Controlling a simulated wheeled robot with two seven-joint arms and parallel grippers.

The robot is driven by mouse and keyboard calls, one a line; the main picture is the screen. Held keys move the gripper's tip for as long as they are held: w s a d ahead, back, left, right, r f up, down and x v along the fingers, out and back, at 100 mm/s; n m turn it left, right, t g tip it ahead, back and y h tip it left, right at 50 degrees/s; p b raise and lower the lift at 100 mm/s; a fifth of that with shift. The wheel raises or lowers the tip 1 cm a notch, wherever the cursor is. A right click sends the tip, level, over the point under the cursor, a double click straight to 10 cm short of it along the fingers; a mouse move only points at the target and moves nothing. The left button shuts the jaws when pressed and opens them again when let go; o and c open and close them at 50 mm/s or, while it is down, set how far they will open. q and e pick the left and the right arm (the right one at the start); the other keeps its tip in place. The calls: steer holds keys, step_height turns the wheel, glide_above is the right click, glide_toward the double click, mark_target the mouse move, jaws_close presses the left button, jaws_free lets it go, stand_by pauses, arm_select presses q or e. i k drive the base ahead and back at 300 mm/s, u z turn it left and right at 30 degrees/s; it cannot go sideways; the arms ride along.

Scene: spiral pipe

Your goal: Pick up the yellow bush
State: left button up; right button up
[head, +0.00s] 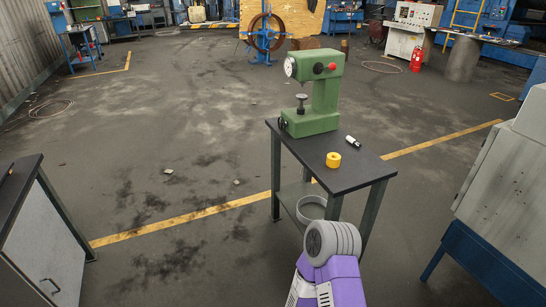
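The yellow bush (333,160) is a small short cylinder standing on the black top of a small table (345,179), close to its front edge. Part of one of my arms, purple with a grey ribbed joint, rises from the bottom of the head view in front of the table. No gripper fingers show there, and my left gripper is not in view either. Nothing touches the bush.
A green press (318,100) with a dial stands on the table behind the bush. A small white-and-black object (352,141) lies to the bush's right. A grey ring (310,209) sits on the lower shelf. A grey cabinet (510,185) stands at right, a dark-topped workbench (45,255) at left.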

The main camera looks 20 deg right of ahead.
mark_target(333, 159)
steer(key=u, duration=0.2)
steer(key=i, duration=3.45)
steer(key=z, duration=2.8)
